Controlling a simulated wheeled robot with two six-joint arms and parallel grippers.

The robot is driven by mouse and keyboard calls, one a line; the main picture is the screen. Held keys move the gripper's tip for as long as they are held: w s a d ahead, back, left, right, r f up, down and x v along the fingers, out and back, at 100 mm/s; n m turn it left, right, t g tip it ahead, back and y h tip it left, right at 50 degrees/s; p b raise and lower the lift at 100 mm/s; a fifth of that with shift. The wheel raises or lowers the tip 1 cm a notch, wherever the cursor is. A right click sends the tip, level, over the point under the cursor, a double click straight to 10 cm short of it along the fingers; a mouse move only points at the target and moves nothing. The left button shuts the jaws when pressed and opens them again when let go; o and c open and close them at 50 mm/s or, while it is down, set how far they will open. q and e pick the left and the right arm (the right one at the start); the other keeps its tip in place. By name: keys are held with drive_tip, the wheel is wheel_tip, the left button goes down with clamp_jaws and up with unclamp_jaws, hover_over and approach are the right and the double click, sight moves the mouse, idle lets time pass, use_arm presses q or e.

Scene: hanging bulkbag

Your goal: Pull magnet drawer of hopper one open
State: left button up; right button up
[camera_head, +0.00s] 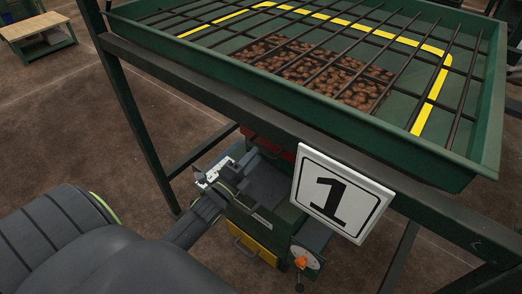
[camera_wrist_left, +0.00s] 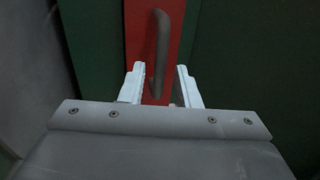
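Hopper one is the green frame with the white "1" sign (camera_head: 342,195). Under its tray, a red drawer front (camera_head: 270,143) shows in part; that it is the magnet drawer I cannot confirm. In the left wrist view a red panel (camera_wrist_left: 185,30) fills the top middle, with a grey bar handle (camera_wrist_left: 162,45) on it. My left gripper (camera_head: 212,175) is beside the hopper's lower housing. Its pale fingers are apart in the left wrist view (camera_wrist_left: 160,85), with the handle's lower end between them in the picture. Contact cannot be told. My right gripper is not in view.
The tray grid (camera_head: 330,70) with brown lumps beneath lies above. A yellow drawer (camera_head: 252,243) is low on the housing, near an orange knob (camera_head: 300,262). A green leg (camera_head: 143,130) stands left of the housing. A wooden-topped bench (camera_head: 35,27) is far left; brown floor between is clear.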

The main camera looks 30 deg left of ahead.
use_arm(q)
drive_tip(key=shift+x, duration=1.95)
drive_tip(key=shift+c, duration=0.4)
clamp_jaws()
